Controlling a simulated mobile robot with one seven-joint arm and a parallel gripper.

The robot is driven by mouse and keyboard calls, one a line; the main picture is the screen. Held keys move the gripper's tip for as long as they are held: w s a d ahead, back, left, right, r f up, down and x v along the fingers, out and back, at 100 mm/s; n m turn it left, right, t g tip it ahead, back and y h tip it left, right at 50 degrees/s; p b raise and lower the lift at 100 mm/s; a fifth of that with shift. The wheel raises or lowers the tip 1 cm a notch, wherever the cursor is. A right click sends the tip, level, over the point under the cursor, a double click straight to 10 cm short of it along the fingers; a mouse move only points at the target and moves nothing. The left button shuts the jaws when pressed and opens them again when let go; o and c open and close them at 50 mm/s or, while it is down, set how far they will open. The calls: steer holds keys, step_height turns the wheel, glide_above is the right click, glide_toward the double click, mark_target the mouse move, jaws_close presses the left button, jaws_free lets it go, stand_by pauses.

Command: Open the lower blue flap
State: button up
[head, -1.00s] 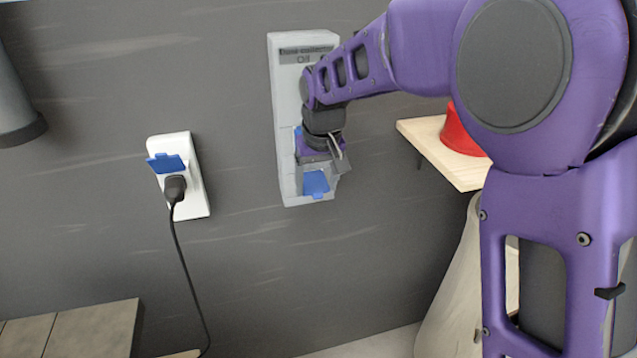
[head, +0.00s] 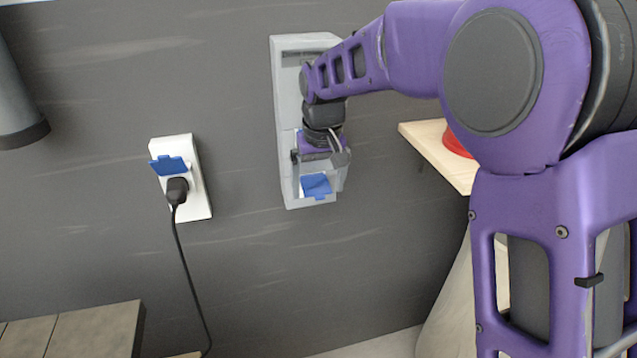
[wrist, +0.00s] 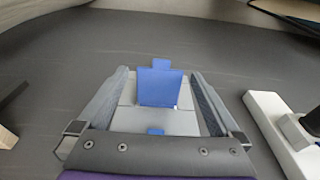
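The lower blue flap (head: 316,185) is near the bottom of the tall grey wall unit (head: 287,110). It also shows in the wrist view (wrist: 160,86) as a blue square with a small tab at its far edge. I cannot tell whether it lies flat or is slightly raised. My gripper (head: 320,156) is just above the flap in the head view. In the wrist view its fingers (wrist: 158,98) are wide apart, one on each side of the flap, with nothing held.
A white socket (head: 200,195) with a raised blue cover (head: 170,165) and a black plug (head: 177,190) is on the wall to the left. Its cable hangs down. A wooden shelf (head: 430,140) with a red object (head: 455,142) is to the right. The wall below the unit is clear.

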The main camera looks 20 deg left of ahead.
step_height(320, 180, up, 17)
steer(key=s+d, duration=0.1)
steer(key=s, duration=0.1)
steer(key=shift+s+d, duration=0.3)
steer(key=shift+r, duration=0.1)
